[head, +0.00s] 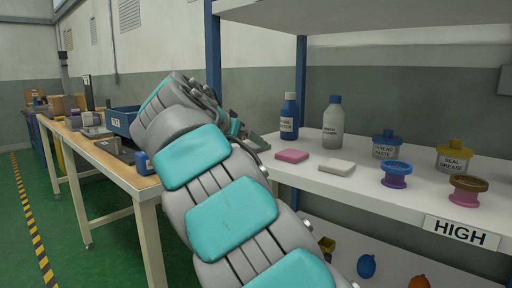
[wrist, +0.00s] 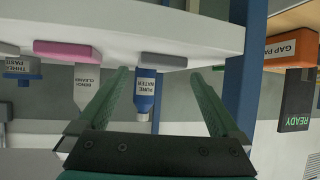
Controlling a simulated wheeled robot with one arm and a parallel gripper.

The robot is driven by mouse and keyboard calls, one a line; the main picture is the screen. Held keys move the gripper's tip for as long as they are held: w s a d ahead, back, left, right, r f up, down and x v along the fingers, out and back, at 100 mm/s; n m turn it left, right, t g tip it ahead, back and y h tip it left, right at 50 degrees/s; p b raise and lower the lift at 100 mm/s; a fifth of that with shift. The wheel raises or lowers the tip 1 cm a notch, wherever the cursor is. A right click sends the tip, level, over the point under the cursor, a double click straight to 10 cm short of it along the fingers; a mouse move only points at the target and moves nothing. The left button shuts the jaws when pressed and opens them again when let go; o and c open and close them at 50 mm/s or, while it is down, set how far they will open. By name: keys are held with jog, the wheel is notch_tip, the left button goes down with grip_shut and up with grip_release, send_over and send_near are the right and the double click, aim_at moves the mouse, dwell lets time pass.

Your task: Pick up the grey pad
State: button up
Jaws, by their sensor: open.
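In the wrist view, which looks upside down, a flat grey pad (wrist: 163,60) lies at the edge of the white shelf (wrist: 150,25). My gripper (wrist: 161,73) is open and empty, and its two green fingers point towards the pad, one on each side of it in the picture. I cannot tell how far the pad is from the fingertips. In the head view my arm covers most of the gripper, and I cannot make out the grey pad for certain.
A pink pad (head: 292,156) and an off-white pad (head: 337,168) lie on the same shelf. A blue shelf post (head: 213,70) stands near my arm.

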aim_at(254, 144)
jog(key=x, duration=0.3)
jog(key=shift+w, duration=0.2)
jog(key=c, duration=1.1)
jog(key=shift+o, duration=0.2)
jog(key=shift+r, duration=0.1)
